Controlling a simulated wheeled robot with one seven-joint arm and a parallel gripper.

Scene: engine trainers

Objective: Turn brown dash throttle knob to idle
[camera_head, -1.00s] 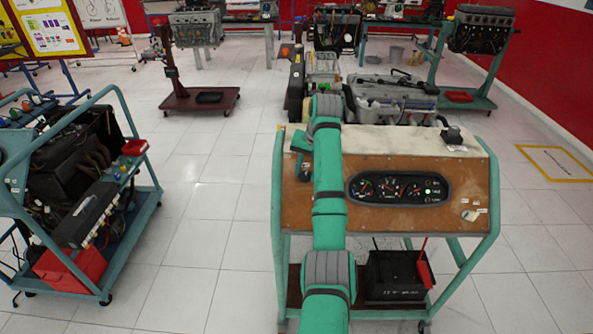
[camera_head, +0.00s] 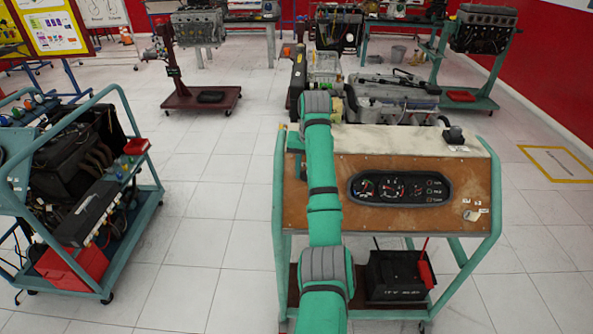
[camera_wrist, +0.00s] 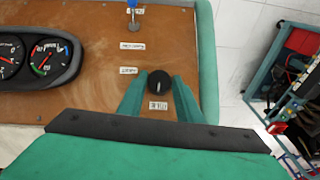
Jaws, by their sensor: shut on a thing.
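The brown dash panel (camera_head: 330,215) faces me on the teal stand, with its black gauge cluster (camera_head: 400,188). In the wrist view a round dark knob (camera_wrist: 158,82) with a pale pointer line sits on the panel (camera_wrist: 100,90), and the pointer runs roughly up and down in the picture. My gripper (camera_wrist: 159,88) is shut on this knob, one teal finger on each side. A small white label (camera_wrist: 158,105) lies just below the knob; its text seems upside down. In the head view my arm hides the knob and the fingers.
A blue-topped switch (camera_wrist: 133,18) stands on the panel above the knob in the wrist view. An engine trainer cart (camera_head: 90,200) stands at the left with open floor between. A black battery box (camera_head: 395,275) sits under the panel.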

